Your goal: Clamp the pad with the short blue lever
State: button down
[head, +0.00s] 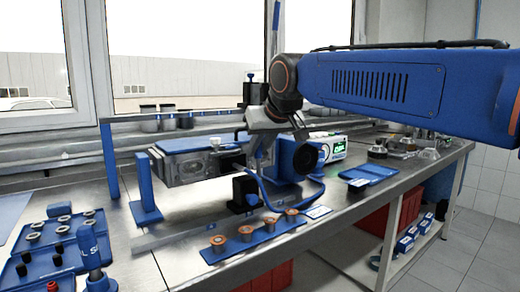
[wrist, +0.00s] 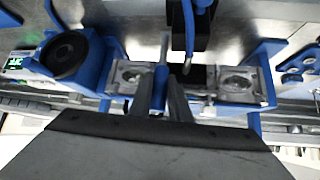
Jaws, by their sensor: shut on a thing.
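In the wrist view my gripper (wrist: 162,98) points at the engine block, with its two dark fingers close together. They are shut on a short blue lever (wrist: 160,76), which has a grey rod at its far end. In the head view my gripper (head: 263,135) is over the right part of the engine block (head: 188,166), between it and a dark round part (head: 305,157); the lever is mostly hidden there. I cannot make out the pad clearly, nor whether the lever's end touches it.
A black block (head: 244,190) stands in front of the engine. A blue strip (head: 235,243) with several copper-coloured parts lies at the bench's front.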

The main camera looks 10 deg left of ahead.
dwell(0.4)
jog(key=c, duration=1.6)
grip_release()
jog(key=shift+c, duration=0.2)
jog(key=v, duration=1.7)
jog(key=shift+s, duration=0.15)
jog(key=shift+r, duration=0.1)
